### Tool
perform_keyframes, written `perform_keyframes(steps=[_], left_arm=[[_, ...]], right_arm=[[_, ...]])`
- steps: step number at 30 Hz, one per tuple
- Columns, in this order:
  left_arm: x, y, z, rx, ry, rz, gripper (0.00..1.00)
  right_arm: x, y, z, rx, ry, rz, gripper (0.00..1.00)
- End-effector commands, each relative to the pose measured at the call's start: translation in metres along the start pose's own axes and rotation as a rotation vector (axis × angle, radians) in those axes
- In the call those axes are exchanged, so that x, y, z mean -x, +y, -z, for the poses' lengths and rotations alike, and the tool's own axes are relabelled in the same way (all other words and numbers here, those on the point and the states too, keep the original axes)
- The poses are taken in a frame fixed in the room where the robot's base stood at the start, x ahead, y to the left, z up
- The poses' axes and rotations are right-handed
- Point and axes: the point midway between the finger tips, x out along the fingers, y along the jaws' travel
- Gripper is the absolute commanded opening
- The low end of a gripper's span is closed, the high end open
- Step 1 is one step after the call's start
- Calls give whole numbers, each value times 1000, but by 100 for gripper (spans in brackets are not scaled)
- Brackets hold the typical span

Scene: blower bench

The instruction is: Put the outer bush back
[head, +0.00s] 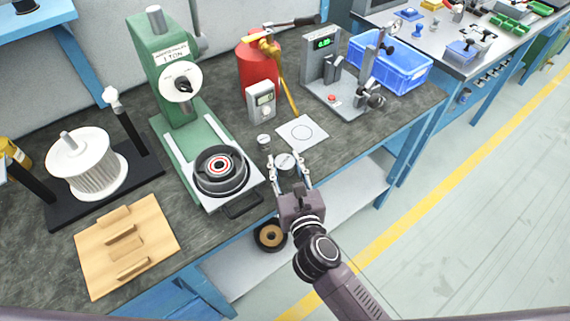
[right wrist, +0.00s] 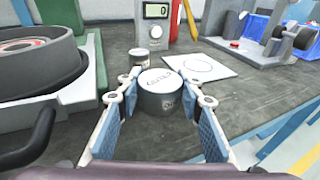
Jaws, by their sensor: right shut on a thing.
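My right gripper (head: 287,166) is shut on a grey metal cylinder with a marked top, which I take to be the outer bush (head: 285,160). In the right wrist view the bush (right wrist: 160,95) stands upright between the fingertips, low at the bench top; I cannot tell whether it touches it. A white sheet with a drawn circle (head: 302,133) lies just beyond it, and its circle looks empty. A smaller metal cylinder (head: 263,141) stands to the left of the sheet. My left gripper is not in view.
The green press (head: 181,130) stands to the left, with a dark round housing (head: 221,184) on its plate. A grey gauge (head: 261,100), red cylinder (head: 252,68) and grey tester (head: 322,60) stand behind. A wooden rack (head: 161,262) lies front left.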

Motion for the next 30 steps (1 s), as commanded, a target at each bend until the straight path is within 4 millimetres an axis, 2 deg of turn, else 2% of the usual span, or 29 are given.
perform_keyframes(steps=[8, 9, 11, 22, 26, 30], left_arm=[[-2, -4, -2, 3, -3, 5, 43], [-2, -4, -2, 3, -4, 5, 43], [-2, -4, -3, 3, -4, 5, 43], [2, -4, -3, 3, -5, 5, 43], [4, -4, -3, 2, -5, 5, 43], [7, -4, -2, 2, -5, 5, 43]], right_arm=[[-1, 0, 2, 0, -2, 0, 0], [0, 0, 3, 1, 0, 1, 36], [0, 0, 2, 1, 0, 1, 42], [2, 0, -2, 0, 1, 0, 42], [18, 0, 0, -1, 4, 0, 42], [45, 0, 1, 0, 5, 1, 42]])
